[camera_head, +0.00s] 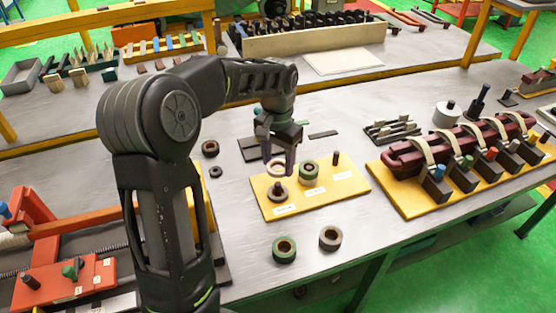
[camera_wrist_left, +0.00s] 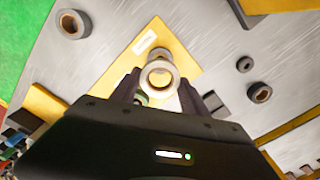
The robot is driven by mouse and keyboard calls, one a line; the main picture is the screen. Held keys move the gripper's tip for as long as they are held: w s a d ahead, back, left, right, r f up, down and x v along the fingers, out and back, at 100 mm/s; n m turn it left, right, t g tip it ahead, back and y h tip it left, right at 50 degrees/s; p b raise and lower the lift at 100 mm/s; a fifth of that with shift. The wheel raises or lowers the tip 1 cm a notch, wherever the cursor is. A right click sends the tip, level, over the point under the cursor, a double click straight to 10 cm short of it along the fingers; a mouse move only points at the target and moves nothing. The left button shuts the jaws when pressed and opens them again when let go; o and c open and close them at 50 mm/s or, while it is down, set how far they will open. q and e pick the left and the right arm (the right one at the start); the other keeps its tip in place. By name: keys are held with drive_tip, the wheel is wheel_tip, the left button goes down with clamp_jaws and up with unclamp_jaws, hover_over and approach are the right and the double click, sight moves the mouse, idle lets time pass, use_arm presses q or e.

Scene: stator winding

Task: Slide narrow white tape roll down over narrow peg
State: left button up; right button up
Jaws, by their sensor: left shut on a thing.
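My left gripper (camera_head: 279,158) is shut on a narrow white tape roll (camera_head: 276,167) above the back left of a yellow board (camera_head: 350,188). In the left wrist view the white roll (camera_wrist_left: 158,75) sits upright between the fingers, its hole facing the camera. On the board, a short peg with a grey round base (camera_head: 278,192) stands at the front left. A thin dark peg (camera_head: 335,158) stands bare at the right. Whether the white roll touches any peg I cannot tell. My right gripper is not in view.
A loose green roll (camera_head: 285,250) and a grey roll (camera_head: 330,238) lie in front of the board. Small dark rings (camera_head: 210,148) lie to its left. A yellow fixture with a dark red bundle (camera_head: 425,150) stands to the right. Bare metal table lies between.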

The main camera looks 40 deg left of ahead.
sight(278, 183)
use_arm(q)
drive_tip(key=shift+f+b, duration=2.2)
drive_tip(key=shift+f, duration=1.1)
drive_tip(key=o, duration=1.4)
wheel_tip(278, 183, up, 8)
drive_tip(key=shift+f+b, duration=0.1)
drive_tip(key=shift+b, duration=0.3)
